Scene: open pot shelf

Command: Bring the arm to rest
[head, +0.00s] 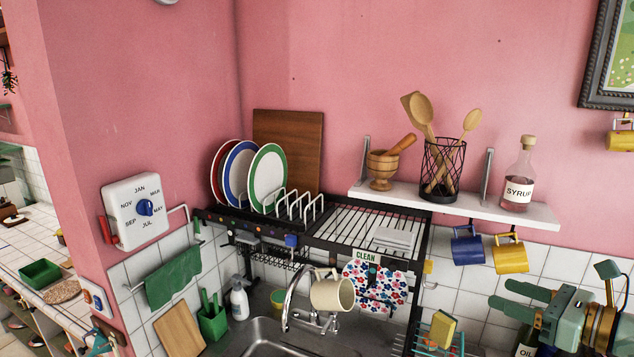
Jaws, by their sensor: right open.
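My right gripper (500,297) is at the lower right of the head view, its green fingers pointing left. It is open, with a gap between the fingers, and I see nothing held in it. It is in front of the tiled wall, below the hanging blue mug (467,249) and yellow mug (510,257). An oil bottle (526,345) is partly hidden behind the gripper. My left gripper is not in view.
A black dish rack (375,222) with plates stands over the sink (262,335). A cream mug (335,294) is by the tap. A white shelf (540,215) holds a syrup bottle (517,185), a utensil basket (443,170) and a mortar (382,170). A sponge (443,328) sits left of my right gripper.

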